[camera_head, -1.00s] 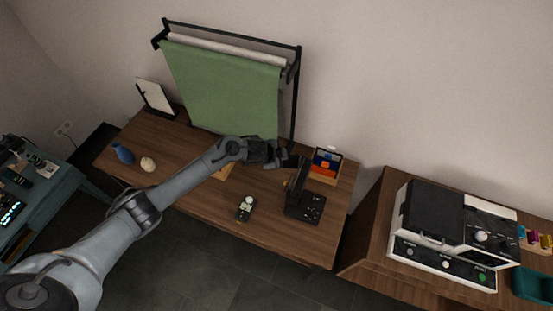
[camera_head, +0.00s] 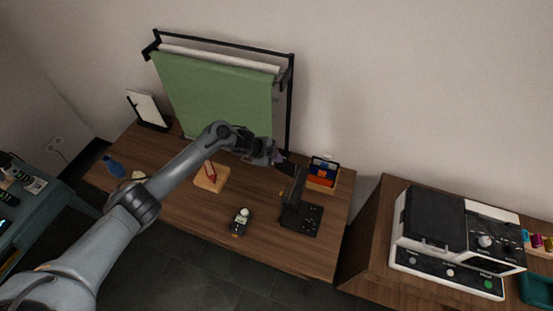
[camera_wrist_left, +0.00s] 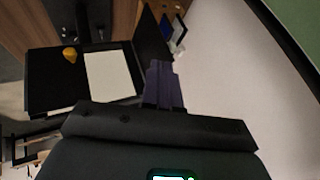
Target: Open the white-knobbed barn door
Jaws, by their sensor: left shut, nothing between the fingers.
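A black lamp-like unit (camera_head: 302,216) stands at the right part of the wooden table, with a dark upright panel. In the left wrist view its pale face (camera_wrist_left: 108,75) lies beside a flat black flap (camera_wrist_left: 45,82) with an orange knob (camera_wrist_left: 69,54). A second black flap (camera_wrist_left: 150,42) stands up on the other side of the face. I cannot make out a white knob on either flap. My left gripper (camera_head: 277,159) is shut and empty, just behind the unit's upright part. Its purple fingers (camera_wrist_left: 162,86) overlap the standing flap's near end; contact is unclear. My right gripper is out of view.
A box with blue and orange pieces (camera_head: 322,173) stands right of the gripper. A green backdrop (camera_head: 215,95) on a black frame is behind my arm. A small meter (camera_head: 241,221) and a wooden block (camera_head: 211,178) are in front.

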